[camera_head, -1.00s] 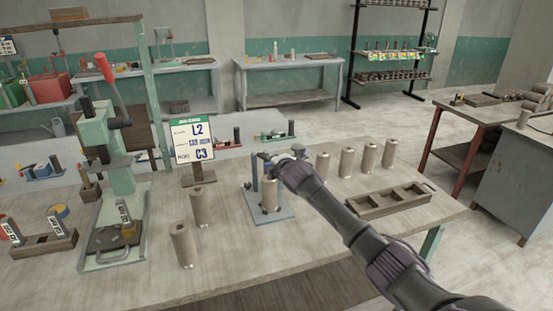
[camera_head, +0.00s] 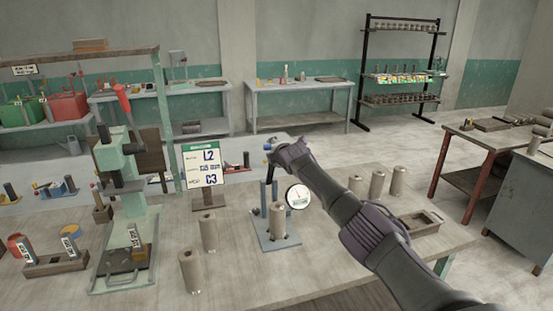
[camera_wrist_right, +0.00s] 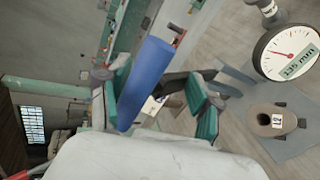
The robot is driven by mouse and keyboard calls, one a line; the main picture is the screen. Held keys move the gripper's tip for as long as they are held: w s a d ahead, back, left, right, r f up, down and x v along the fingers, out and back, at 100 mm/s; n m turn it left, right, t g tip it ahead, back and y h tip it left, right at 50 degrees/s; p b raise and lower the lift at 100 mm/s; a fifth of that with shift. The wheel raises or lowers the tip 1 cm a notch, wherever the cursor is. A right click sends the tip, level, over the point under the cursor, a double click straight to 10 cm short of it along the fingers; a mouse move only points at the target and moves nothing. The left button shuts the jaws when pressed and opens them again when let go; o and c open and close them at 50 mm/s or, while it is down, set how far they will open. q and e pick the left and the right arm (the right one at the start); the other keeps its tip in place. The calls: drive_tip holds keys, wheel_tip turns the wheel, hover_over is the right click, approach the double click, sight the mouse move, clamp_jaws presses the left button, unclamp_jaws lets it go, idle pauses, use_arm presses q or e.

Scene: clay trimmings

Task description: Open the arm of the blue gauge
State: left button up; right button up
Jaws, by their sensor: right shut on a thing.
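The blue gauge stands on the table on its blue base plate (camera_head: 290,240), with dark upright posts. A clay cylinder (camera_head: 277,220) stands upright on the plate; the right wrist view shows it (camera_wrist_right: 264,120) with a small tag. The round white dial (camera_head: 298,196) faces me and shows "135 mm" in the right wrist view (camera_wrist_right: 287,52). My right gripper (camera_head: 272,149) is high above the plate, shut on the blue handle (camera_wrist_right: 147,80) of the gauge's arm, which lies between its green pads. The arm is raised, well clear of the cylinder. My left gripper is not in view.
A green press (camera_head: 118,170) with a red lever stands at left. Clay cylinders stand left (camera_head: 189,271) and right (camera_head: 398,181). A wooden tray (camera_head: 420,222) lies at right, partly behind my arm.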

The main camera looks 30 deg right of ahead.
drive_tip(key=shift+o, duration=0.5)
drive_tip(key=shift+w+d+r, duration=0.1)
drive_tip(key=shift+w+r, duration=0.15)
drive_tip(key=shift+w, duration=0.25)
drive_tip(key=shift+w+d+r, duration=0.1)
drive_tip(key=shift+w+r, duration=0.15)
drive_tip(key=shift+w, duration=0.25)
drive_tip(key=shift+s+f, duration=0.1)
drive_tip(key=shift+f, duration=0.1)
drive_tip(key=o, duration=1.1)
drive_tip(key=shift+a, duration=0.1)
drive_tip(key=shift+f, duration=0.2)
drive_tip(key=c, duration=0.4)
drive_tip(key=shift+c, duration=0.2)
drive_tip(key=shift+s, duration=0.15)
drive_tip(key=shift+s+a+r, duration=0.2)
drive_tip(key=shift+s, duration=0.4)
drive_tip(key=shift+c, duration=0.4)
drive_tip(key=v, duration=1)
drive_tip(key=shift+s+r, duration=0.25)
drive_tip(key=shift+r, duration=0.3)
